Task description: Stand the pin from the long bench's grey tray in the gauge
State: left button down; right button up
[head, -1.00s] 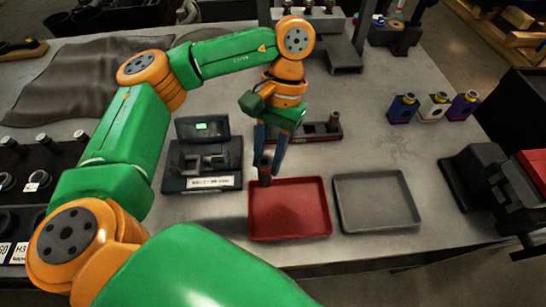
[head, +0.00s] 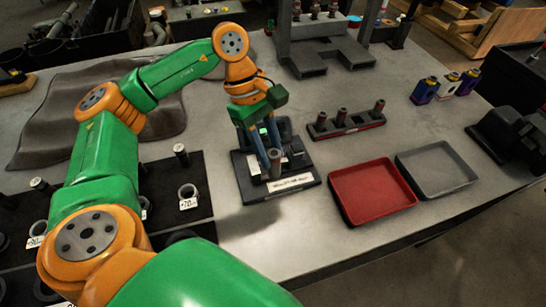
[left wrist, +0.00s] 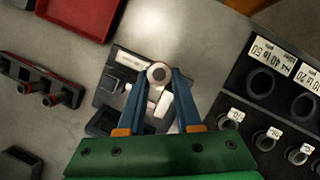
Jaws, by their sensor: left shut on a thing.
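My left gripper (head: 262,158) is shut on a dark grey pin (head: 274,163), which hangs roughly upright between the blue fingertips. In the left wrist view the pin (left wrist: 158,74) shows end-on as a round pale-centred face. The gauge (head: 301,183), a black block with a white label and a small green display, lies behind and below the pin. The fingers and pin cover part of it, and I cannot tell whether the pin touches it. The gauge (left wrist: 108,80) lies under the fingers in the wrist view. The grey tray (head: 437,170) is empty at the right. My right gripper is not in view.
An empty red tray (head: 372,190) stands between gauge and grey tray. A rack (head: 346,124) with several pins stands behind it. A black board (head: 180,205) with rings and pins lies left of the gauge. Small coloured bottles (head: 446,86) stand at the back right.

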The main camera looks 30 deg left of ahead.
pick_arm(q)
jog(key=w+a+n+t+b, duration=0.1)
jog(key=n, duration=0.3)
jog(key=a+f+n+t+y+b, duration=0.1)
jog(key=a+n, duration=0.1)
jog(key=n, duration=0.2)
jog(key=w+a+f+n+t+b, duration=0.1)
jog(key=n+t, duration=0.1)
jog(key=n, duration=0.2)
jog(key=shift+w+a+y+b, duration=0.3)
jog(key=shift+a, duration=0.05)
dwell(0.6)
jog(key=shift+f+b, duration=0.1)
jog(key=shift+b, duration=0.25)
jog(key=shift+d+f+b, duration=0.1)
jog(key=shift+f+b, duration=0.4)
dwell(0.3)
jog(key=shift+f+b, duration=0.55)
jog(key=shift+b, duration=0.05)
